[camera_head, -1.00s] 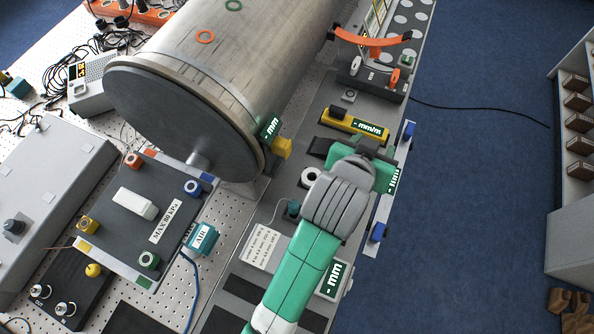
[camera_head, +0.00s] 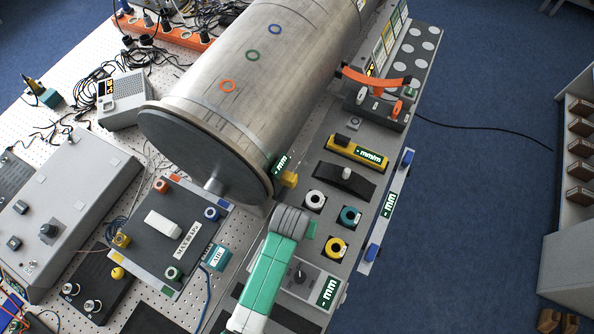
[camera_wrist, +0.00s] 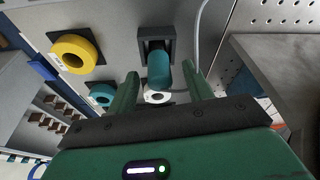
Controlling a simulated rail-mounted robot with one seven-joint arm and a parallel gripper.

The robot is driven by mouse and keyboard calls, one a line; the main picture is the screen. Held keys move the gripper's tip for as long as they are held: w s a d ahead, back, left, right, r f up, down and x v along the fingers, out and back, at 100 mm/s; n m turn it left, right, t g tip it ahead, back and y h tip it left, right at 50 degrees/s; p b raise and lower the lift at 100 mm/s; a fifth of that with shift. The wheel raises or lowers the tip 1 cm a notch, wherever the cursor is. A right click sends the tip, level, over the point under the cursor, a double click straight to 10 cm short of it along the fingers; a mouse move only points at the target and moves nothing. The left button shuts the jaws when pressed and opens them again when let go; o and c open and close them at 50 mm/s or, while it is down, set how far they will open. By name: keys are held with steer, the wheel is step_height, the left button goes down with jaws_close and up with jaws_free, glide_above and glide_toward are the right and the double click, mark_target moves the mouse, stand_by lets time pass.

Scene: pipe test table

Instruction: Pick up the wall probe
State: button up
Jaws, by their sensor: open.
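The teal, rounded wall probe (camera_wrist: 159,70) sits in a dark square holder (camera_wrist: 154,45) in the wrist view. My gripper (camera_wrist: 161,75) is open, with one green finger on each side of the probe in that picture. I see no finger touching the probe, and how deep it is between the fingers is hard to judge. In the head view my gripper (camera_head: 311,230) is mostly behind my own wrist, beside the grey bench strip, and the probe is hidden there.
White (camera_head: 315,200), teal (camera_head: 350,216) and yellow (camera_head: 336,247) rings sit close on the strip. A grey cable (camera_wrist: 205,35) runs near the right finger. The large metal pipe (camera_head: 262,85) and its dark end flange (camera_head: 200,150) stand at upper left.

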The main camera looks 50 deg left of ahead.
steer(key=shift+x, duration=1.2)
steer(key=shift+c, duration=0.4)
jaws_close()
steer(key=shift+r, duration=0.1)
